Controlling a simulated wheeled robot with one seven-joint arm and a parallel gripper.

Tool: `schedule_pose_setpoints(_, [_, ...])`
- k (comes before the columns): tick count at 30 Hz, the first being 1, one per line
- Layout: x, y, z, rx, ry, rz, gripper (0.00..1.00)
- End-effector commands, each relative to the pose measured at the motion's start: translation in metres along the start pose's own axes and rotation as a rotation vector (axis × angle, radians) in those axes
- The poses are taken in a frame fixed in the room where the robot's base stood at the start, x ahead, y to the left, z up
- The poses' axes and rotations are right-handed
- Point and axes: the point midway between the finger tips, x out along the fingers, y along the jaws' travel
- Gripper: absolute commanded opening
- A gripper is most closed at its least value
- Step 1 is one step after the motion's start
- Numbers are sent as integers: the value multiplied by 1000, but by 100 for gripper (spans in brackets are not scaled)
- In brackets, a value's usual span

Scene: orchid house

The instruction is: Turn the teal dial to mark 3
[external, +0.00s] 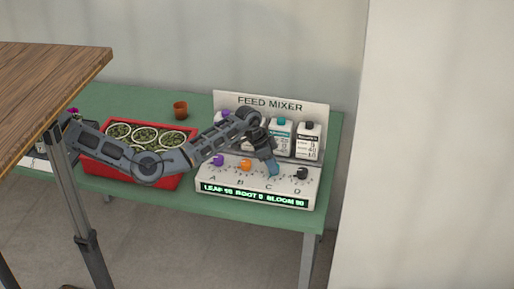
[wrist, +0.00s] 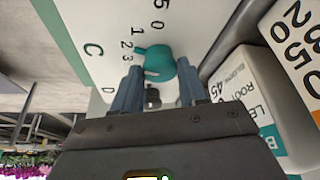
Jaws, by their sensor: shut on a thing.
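The teal dial (wrist: 159,66) sits on the white panel of the feed mixer (external: 203,181), in the place lettered C. My gripper (wrist: 160,72) has its two fingers on either side of the dial and is shut on it. In the wrist view the dial's small pointer tab faces the printed numbers, at about 2 to 3; the exact mark is hard to tell. In the external view my gripper (external: 272,167) reaches down to the panel and mostly hides the dial.
A purple dial (external: 218,160) and an orange dial (external: 245,165) are to the left, a black dial (external: 302,173) to the right. Capped bottles (external: 309,140) stand behind. A lit display (external: 254,195) runs along the front. A red tray (external: 162,183) of round pots lies left, under my arm.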

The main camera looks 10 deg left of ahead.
Motion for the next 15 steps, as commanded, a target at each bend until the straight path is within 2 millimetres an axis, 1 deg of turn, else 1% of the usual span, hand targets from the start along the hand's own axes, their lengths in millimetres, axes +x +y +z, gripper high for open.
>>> schedule_pose_setpoints(8, [-4,-1,0,-51,-4,-26,12])
schedule_pose_setpoints(15, [-3,0,-1,-153,-3,-68,12])
